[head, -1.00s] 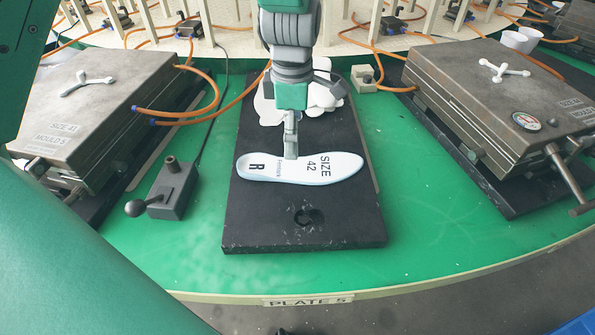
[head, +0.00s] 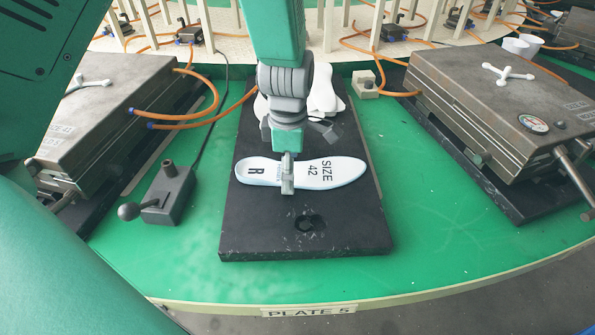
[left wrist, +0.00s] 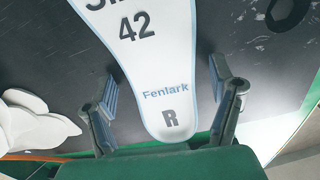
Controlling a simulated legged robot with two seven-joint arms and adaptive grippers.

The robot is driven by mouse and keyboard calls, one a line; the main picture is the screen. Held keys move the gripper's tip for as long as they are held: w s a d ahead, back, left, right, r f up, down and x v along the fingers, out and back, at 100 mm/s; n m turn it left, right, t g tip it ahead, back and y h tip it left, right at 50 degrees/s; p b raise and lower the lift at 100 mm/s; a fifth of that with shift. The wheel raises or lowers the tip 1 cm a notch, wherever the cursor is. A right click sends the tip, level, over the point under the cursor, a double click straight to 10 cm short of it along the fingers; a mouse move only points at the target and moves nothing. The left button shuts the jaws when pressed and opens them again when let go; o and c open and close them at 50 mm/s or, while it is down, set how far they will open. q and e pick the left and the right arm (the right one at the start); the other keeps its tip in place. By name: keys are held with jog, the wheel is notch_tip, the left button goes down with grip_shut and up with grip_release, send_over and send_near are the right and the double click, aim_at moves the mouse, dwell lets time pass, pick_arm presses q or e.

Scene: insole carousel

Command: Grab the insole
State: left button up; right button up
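The white insole (head: 330,172), marked SIZE 42 and R, lies flat on a black plate (head: 245,225), heel to the left in the head view. My left gripper (head: 288,176) reaches down over its heel half. In the left wrist view the left gripper (left wrist: 163,85) is open, with one finger on each side of the insole (left wrist: 140,70) near the printed Fenlark. Gaps show between both fingers and the edges. In the head view the near finger shows in front of the insole; the far one is hidden. My right gripper is not in view.
White pieces (head: 322,90) lie at the plate's far end, partly behind my arm. Metal moulds stand left (head: 110,110) and right (head: 500,100). A grey lever box (head: 170,195) stands left of the plate. Green table (head: 400,215) is clear right of the plate.

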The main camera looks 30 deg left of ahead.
pick_arm(q)
jog(key=c, duration=0.7)
jog(key=shift+c, duration=0.2)
jog(key=shift+r, duration=0.1)
